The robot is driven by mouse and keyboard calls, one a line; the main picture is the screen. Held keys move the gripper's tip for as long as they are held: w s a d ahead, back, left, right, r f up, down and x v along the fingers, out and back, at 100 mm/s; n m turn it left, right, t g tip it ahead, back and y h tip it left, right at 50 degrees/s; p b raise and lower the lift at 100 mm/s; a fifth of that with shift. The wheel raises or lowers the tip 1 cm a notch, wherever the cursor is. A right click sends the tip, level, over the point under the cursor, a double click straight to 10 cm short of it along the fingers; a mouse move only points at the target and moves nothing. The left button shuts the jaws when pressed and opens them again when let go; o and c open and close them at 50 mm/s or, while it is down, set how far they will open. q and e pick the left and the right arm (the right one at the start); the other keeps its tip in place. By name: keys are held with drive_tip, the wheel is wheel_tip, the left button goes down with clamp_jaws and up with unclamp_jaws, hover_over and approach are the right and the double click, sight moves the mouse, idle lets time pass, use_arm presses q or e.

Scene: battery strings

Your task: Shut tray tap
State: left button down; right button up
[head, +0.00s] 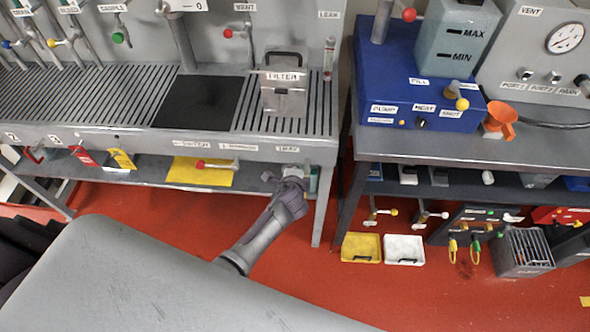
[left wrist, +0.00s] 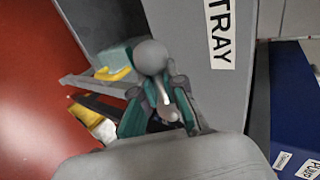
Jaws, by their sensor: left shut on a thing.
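The tray tap shows in the left wrist view as a round grey knob (left wrist: 151,57) with a pale lever running down from it between my fingers. It sits beside the "TRAY" label (left wrist: 220,35) on the grey bench front. The same label shows in the head view (head: 287,149). My left gripper (head: 296,177) is just below that label, at the bench's front right corner, and hides most of the tap there. In the left wrist view its teal-padded fingers (left wrist: 160,110) are shut on the tap's lever. My right gripper is not in view.
A filter box (head: 285,95) stands on the slatted bench top above the tap. A bench leg (head: 323,205) is close to the right of my gripper. A yellow sheet (head: 185,173) lies on the lower shelf. A blue unit (head: 400,70) stands on the right table.

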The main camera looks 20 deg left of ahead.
use_arm(q)
drive_tip(key=c, duration=1.2)
unclamp_jaws()
drive_tip(key=shift+s, duration=0.15)
drive_tip(key=v, duration=1.2)
drive_tip(key=s+f+n+g+h, duration=0.15)
drive_tip(key=s+f, duration=0.25)
drive_tip(key=f, duration=0.4)
drive_tip(key=s+f+n+g, duration=0.1)
drive_tip(key=s+f+g, duration=0.1)
drive_tip(key=s+f, duration=0.4)
drive_tip(key=s+f+n+g+h, duration=0.1)
drive_tip(key=s+f, duration=0.2)
drive_tip(key=f, duration=0.6)
drive_tip(key=s+a+f+n+g, duration=0.1)
drive_tip(key=s+a+f+n, duration=0.1)
drive_tip(key=s, duration=0.7)
drive_tip(key=s+a+f+n+g, duration=0.2)
drive_tip(key=s+f+n, duration=0.2)
drive_tip(key=s+f, duration=0.3)
drive_tip(key=s+a+f+n+g, duration=0.2)
drive_tip(key=s+f, duration=0.3)
drive_tip(key=s, duration=0.6)
drive_tip(key=shift+s+f+n+h, duration=0.1)
drive_tip(key=shift+s+n+h, duration=0.05)
drive_tip(key=shift+n+h, duration=0.25)
